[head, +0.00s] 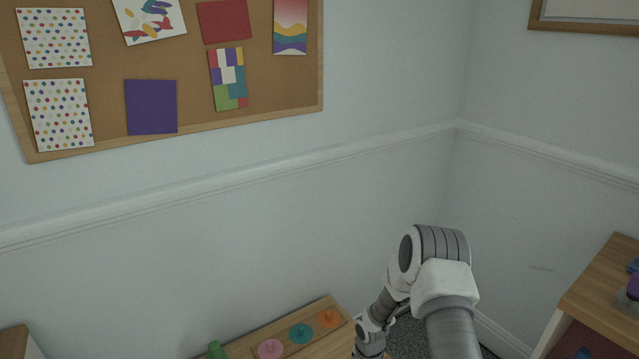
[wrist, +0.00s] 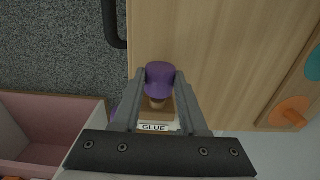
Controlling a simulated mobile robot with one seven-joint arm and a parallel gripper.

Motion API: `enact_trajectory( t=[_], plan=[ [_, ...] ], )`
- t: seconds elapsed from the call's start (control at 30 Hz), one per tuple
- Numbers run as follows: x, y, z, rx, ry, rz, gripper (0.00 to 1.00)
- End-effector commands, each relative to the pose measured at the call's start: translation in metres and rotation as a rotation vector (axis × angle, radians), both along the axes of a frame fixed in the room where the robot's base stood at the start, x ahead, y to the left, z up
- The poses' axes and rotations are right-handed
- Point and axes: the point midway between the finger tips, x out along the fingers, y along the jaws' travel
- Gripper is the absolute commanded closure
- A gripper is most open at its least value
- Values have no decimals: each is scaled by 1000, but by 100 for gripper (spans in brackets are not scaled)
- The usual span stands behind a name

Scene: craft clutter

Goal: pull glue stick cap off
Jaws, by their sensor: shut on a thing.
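My gripper (wrist: 160,76) is shut on a purple cap (wrist: 160,72), with one finger on each side of it, in the wrist view. Just below the cap in the picture is a small tan part (wrist: 158,102), and below that a white label reading GLUE (wrist: 154,127). The gripper's dark base hides what lies lower. I cannot tell whether the cap is still joined to the part beneath it. In the head view only my arm shows; the gripper and cap are out of sight.
A wooden top (wrist: 215,40) lies beneath, with a dark handle (wrist: 114,25) at its left edge and grey carpet beyond. A pink-walled box (wrist: 60,105) stands lower left. Orange (wrist: 290,112) and teal (wrist: 314,64) knobbed discs lie at right. A corkboard (head: 190,60) hangs on the wall.

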Motion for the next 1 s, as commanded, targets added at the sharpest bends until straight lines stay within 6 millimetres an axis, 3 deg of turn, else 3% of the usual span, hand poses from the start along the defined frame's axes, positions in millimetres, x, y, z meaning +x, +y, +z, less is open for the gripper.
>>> enact_trajectory(
  t=[0.5, 1.0],
  plan=[
    [-14, 22, 0, 1, -1, 2, 100],
    [-16, 24, 0, 1, -1, 0, 100]
  ],
)
